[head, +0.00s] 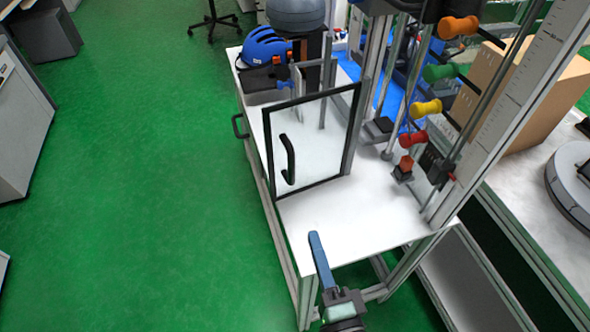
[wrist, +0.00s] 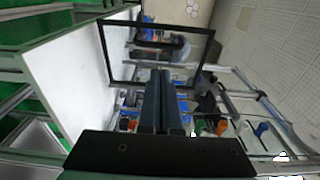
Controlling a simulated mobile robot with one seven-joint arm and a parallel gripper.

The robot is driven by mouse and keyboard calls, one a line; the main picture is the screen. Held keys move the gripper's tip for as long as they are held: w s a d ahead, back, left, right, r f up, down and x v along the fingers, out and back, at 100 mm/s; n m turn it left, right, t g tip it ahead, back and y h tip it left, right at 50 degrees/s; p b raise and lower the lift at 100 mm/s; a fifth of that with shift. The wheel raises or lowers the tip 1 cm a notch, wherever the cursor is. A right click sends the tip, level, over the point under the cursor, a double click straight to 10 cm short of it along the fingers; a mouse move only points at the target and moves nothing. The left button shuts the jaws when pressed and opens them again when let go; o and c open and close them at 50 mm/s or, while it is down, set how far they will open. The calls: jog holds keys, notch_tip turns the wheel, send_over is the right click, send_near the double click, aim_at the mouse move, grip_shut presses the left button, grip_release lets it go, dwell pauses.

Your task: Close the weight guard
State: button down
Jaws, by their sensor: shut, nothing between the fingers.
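The weight guard (head: 322,135) is a clear panel in a black frame with a black handle (head: 287,158). In the head view it stands upright on the white table, its right edge at a metal post. The panel juts out from the post towards the left edge of the table, so it appears open. In the wrist view the guard's black frame (wrist: 158,24) is ahead of the fingers. My gripper (head: 314,238) is shut and empty over the front edge of the table, nearer than the guard and apart from its handle.
The drop tower stands right of the guard, with a ruler rail (head: 520,85) and yellow (head: 426,108), red and green knobs. A blue helmet (head: 265,47) lies at the table's far end. Green floor (head: 130,190) is clear on the left. A cardboard box (head: 530,95) is at right.

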aim_at(293, 171)
jog(key=p+x, duration=0.2)
jog(key=x, duration=1.2)
